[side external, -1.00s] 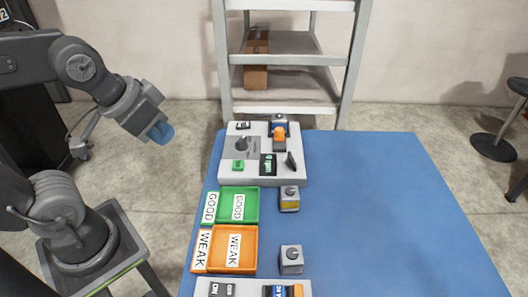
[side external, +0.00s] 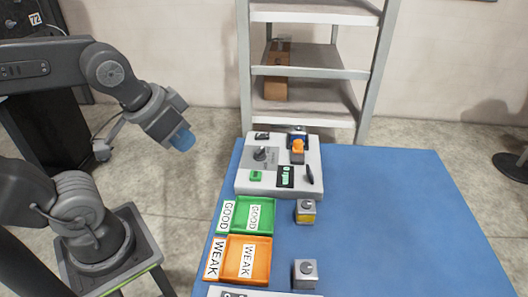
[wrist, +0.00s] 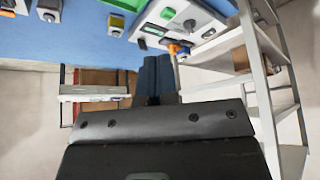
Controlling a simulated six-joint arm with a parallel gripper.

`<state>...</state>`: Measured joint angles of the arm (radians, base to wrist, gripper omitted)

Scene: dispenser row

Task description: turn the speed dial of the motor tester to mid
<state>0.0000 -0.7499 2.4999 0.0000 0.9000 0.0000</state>
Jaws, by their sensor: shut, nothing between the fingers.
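The motor tester is a white box (side external: 245,186) at the back left of the blue table in the side view; part of it shows at the top of the wrist view (wrist: 207,12). Its dark dial (side external: 260,154) sits on a grey panel. The dial also appears in the wrist view (wrist: 190,25); its setting is too small to read. My gripper (side external: 183,141), with blue fingertips, hangs left of the tester, apart from it and beyond the table edge. In the wrist view its fingers (wrist: 156,73) are together with nothing between them.
The tester carries a green button (side external: 256,176), a small lit display (side external: 286,177) and a part with an orange piece (side external: 298,147). A green tray (side external: 269,217), an orange tray (side external: 267,262) and two small grey units (side external: 305,218) (side external: 304,280) stand nearer. A shelf rack (side external: 376,75) stands behind.

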